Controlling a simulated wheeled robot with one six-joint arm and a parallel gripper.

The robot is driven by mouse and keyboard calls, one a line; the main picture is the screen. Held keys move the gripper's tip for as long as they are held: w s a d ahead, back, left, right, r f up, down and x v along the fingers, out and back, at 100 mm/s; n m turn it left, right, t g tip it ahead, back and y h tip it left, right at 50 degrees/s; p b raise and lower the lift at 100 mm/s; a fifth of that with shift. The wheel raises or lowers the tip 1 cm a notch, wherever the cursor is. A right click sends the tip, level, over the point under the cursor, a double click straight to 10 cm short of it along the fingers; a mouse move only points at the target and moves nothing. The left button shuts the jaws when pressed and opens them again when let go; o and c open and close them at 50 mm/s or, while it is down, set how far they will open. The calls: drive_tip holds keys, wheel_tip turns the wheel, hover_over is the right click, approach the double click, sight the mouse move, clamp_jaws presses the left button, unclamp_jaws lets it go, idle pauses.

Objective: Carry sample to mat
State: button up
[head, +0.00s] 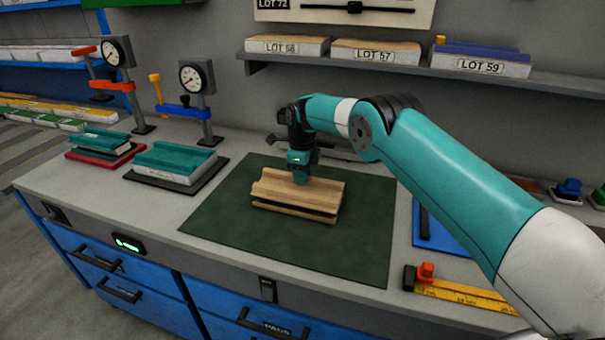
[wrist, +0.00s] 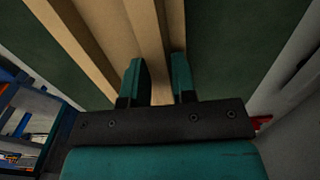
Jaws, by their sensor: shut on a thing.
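The sample (head: 296,195) is a light wooden sandwich panel with raised ribs along its top. It is on or just over the dark green mat (head: 350,240) in the head view; I cannot tell whether it touches. My gripper (head: 300,178) comes down on it from above. In the wrist view my gripper (wrist: 160,82) has its two teal fingers on either side of a wooden rib of the sample (wrist: 148,40), shut on it. The mat (wrist: 215,40) shows dark green beyond the wood. The sample's underside is hidden.
Two teal-topped panels stand at the left, one on a red base (head: 95,155), one on a dark base (head: 190,185). Dial gauges (head: 195,78) stand behind them. A yellow ruler (head: 460,293) and a blue tray (head: 440,232) lie to the right. A shelf (head: 400,72) holds labelled lots.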

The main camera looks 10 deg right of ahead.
drive_tip(key=o, duration=1)
drive_tip(key=shift+c, duration=0.2)
wheel_tip(320, 180, up, 17)
drive_tip(key=b, duration=0.1)
drive_tip(key=s+a+r+n, duration=0.1)
drive_tip(key=s+r+n, duration=0.6)
drive_tip(key=n, duration=0.2)
drive_tip(key=s+f+n+y, duration=0.1)
drive_tip(key=s+n+y, duration=0.1)
drive_tip(key=s+n, duration=0.9)
drive_tip(key=s+f+n+y, duration=0.1)
drive_tip(key=s+n, duration=1)
drive_tip(key=s, duration=1.7)
drive_tip(key=shift+a+n+y, duration=0.25)
drive_tip(key=shift+n+y, duration=0.05)
drive_tip(key=shift+y, duration=0.3)
